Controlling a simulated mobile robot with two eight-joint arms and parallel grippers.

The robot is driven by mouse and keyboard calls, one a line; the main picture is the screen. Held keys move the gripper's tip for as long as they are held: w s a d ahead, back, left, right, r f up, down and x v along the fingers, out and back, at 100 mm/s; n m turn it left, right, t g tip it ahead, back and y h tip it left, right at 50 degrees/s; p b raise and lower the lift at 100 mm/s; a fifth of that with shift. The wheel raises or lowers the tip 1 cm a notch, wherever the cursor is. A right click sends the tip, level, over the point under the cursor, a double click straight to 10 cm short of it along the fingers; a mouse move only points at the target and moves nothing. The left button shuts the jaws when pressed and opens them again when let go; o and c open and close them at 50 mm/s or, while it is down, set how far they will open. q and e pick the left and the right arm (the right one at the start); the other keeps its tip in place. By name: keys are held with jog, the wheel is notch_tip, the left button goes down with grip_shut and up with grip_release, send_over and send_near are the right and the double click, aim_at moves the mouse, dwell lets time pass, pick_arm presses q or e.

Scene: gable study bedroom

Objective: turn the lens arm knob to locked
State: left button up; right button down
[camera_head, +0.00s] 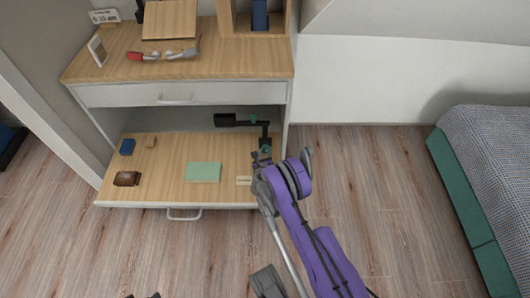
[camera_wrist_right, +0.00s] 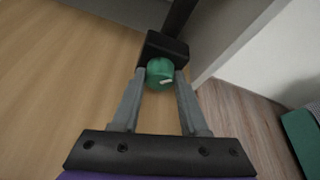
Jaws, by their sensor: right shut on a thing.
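My right gripper (camera_wrist_right: 160,82) is shut on this knob, a finger on each side; in the head view the gripper (camera_head: 262,158) partly hides the knob. Only small dark tips at the bottom edge may belong to my left gripper; its jaws cannot be made out.
The lower shelf (camera_head: 150,180) also holds a green sheet (camera_head: 203,172), a brown block (camera_head: 127,178), a blue block (camera_head: 127,146) and a small label (camera_head: 244,181). The desk (camera_head: 230,62) overhangs it. A side panel stands close right of the lens arm. A bed (camera_head: 480,150) is far right.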

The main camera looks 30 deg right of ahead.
jog(key=m+y, duration=0.1)
jog(key=m+t, duration=0.1)
jog(key=m, duration=0.1)
jog(key=m+y+p, duration=0.1)
jog(key=shift+s+d+t+y, duration=0.15)
jog(key=shift+d+t+y, duration=0.1)
jog(key=shift+t+y, duration=0.05)
jog(key=shift+m+y+p, duration=0.3)
jog(key=shift+m+p, duration=0.25)
jog(key=shift+m, duration=0.25)
jog(key=shift+m+t+y+p, duration=0.4)
jog(key=shift+m+t+p, duration=0.25)
jog(key=shift+p, duration=0.4)
jog(key=shift+f, duration=0.1)
jog(key=shift+c, duration=2.1)
grip_release()
